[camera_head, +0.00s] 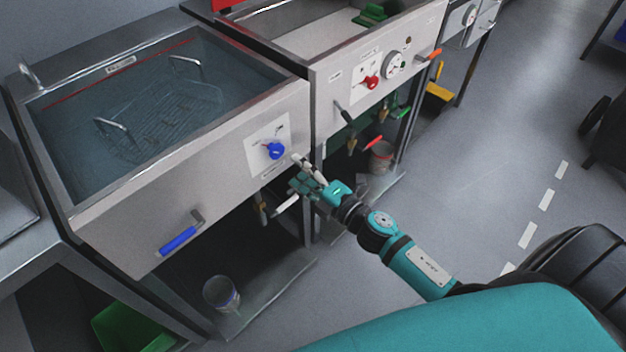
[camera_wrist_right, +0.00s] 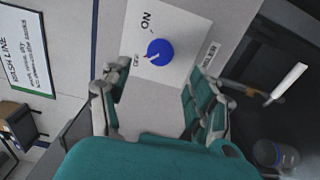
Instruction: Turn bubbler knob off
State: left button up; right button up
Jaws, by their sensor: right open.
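The blue bubbler knob (camera_head: 276,150) sits on a white plate (camera_head: 257,141) on the front panel of the water-filled sink. In the right wrist view the knob (camera_wrist_right: 160,52) is unobstructed, beside the words ON and OFF, with a white mark on its lower-left side. My right gripper (camera_head: 289,183) is open and empty, to the right of and below the knob in the head view. In the right wrist view its fingers (camera_wrist_right: 155,78) are spread to either side below the knob, apart from it. My left gripper is not in view.
A blue-handled lever (camera_head: 178,240) is lower left on the same panel. A second sink with a red knob (camera_head: 371,82) and a gauge (camera_head: 395,65) stands to the right. Valves hang under the sinks. A can (camera_head: 221,293) stands on the lower shelf.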

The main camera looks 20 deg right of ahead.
jog(key=v, duration=0.4)
jog(key=shift+s, duration=0.2)
jog(key=s+d+f+m+g+h+p, duration=0.1)
jog(key=s+d+f+m+g+h, duration=0.2)
jog(key=f, duration=0.6)
jog(key=s+d+f+m+g+p, duration=0.1)
jog(key=s+f+m, duration=0.25)
jog(key=f, duration=0.55)
jog(key=s+d+f+m+g+h+p, duration=0.1)
jog(key=s+f+m+g+h, duration=0.15)
jog(key=f+m, duration=0.45)
jog(key=s+f+m+g, duration=0.2)
jog(key=s+f, duration=0.4)
jog(key=s, duration=0.4)
jog(key=s+a+f+m+g+p, duration=0.1)
jog(key=s+f+g, duration=0.3)
jog(key=s, duration=0.6)
jog(key=s+a+f+m+g+p, duration=0.1)
jog(key=s+f+m+g, duration=0.2)
jog(key=s+f, duration=0.6)
jog(key=shift+s+h, duration=0.35)
jog(key=shift+s, duration=0.3)
jog(key=shift+a+f+g, duration=0.1)
jog(key=shift+a+g, duration=0.05)
jog(key=shift+g, duration=0.1)
